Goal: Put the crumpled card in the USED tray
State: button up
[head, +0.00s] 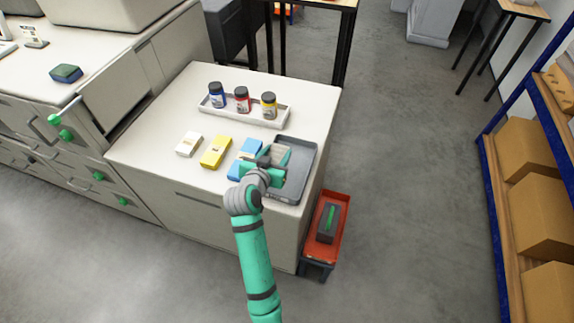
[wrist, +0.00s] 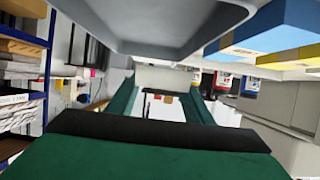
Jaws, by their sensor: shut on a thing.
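The grey tray (head: 303,183) lies at the right edge of the white worktop; I cannot read a label on it. My gripper (head: 272,163) is over the tray's left part, beside the blue box (head: 244,153). It is shut on a pale, tan-grey piece (head: 282,153), which I take for the crumpled card, partly hidden by the gripper. In the wrist view, the green fingers stand apart with a pale piece (wrist: 166,76) between their tips. The grey tray's edge (wrist: 190,38) fills the top there. I cannot tell whether the card touches the tray.
A white holder (head: 265,119) with blue, red and yellow-labelled jars stands at the back of the worktop. A white box (head: 188,144) and a yellow box (head: 216,152) lie left of the blue one.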

jog(key=d+f, duration=0.3)
jog(key=shift+w+f, duration=0.25)
jog(key=shift+w, duration=0.05)
jog(key=f, duration=0.3)
jog(key=shift+w+d+f, duration=0.1)
jog(key=shift+w+d, duration=0.05)
jog(key=shift+w, duration=0.05)
jog(key=shift+s+f, duration=0.1)
jog(key=shift+f, duration=0.05)
jog(key=shift+s, duration=0.15)
jog(key=shift+f, duration=0.15)
jog(key=o, duration=1)
jog(key=shift+r, duration=0.25)
jog(key=v, duration=1.1)
jog(key=shift+s+r, duration=0.1)
jog(key=shift+s, duration=0.25)
